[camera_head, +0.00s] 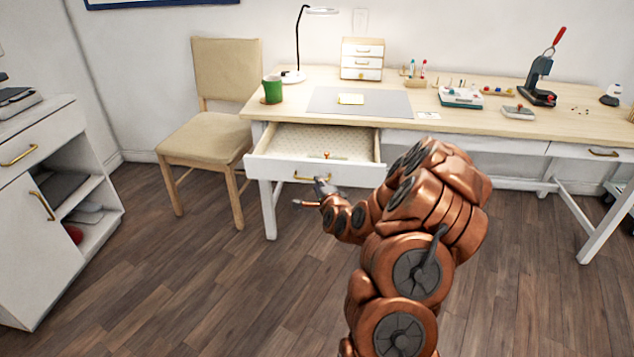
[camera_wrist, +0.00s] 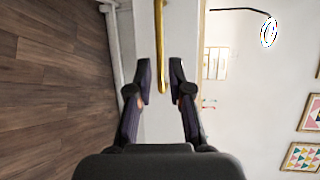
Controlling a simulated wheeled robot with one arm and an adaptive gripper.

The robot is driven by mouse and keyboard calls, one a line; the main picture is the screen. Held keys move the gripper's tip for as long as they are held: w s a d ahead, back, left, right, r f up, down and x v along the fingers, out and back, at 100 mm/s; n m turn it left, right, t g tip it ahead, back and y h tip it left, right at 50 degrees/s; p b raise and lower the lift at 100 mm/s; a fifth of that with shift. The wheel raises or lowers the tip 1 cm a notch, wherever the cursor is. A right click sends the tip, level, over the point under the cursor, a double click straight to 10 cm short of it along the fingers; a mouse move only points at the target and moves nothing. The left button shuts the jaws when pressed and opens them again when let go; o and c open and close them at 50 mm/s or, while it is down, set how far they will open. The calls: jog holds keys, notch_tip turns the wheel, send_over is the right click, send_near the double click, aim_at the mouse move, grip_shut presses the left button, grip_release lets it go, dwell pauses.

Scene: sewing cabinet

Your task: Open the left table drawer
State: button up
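The left table drawer (camera_head: 275,170) is pulled well out from under the table (camera_head: 290,104) in the head view, its patterned lining showing. A small orange-tipped item (camera_head: 326,155) lies inside. The drawer's brass handle (camera_head: 303,178) is on its white front. My gripper (camera_head: 318,191) is just in front of the handle, at its right part. In the wrist view my gripper (camera_wrist: 161,72) is open, its two dark fingers apart with the brass handle (camera_wrist: 159,40) between them. A gap shows on both sides of the handle, and I cannot tell if either finger touches it.
A beige chair (camera_head: 207,135) stands left of the drawer. A white cabinet (camera_head: 40,240) is at the far left. A lamp (camera_head: 297,50), green cup (camera_head: 272,89) and small drawer box (camera_head: 362,60) stand on the tabletop. Wooden floor (camera_head: 220,290) in front is clear.

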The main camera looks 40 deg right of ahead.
jog(key=shift+v, duration=1.6)
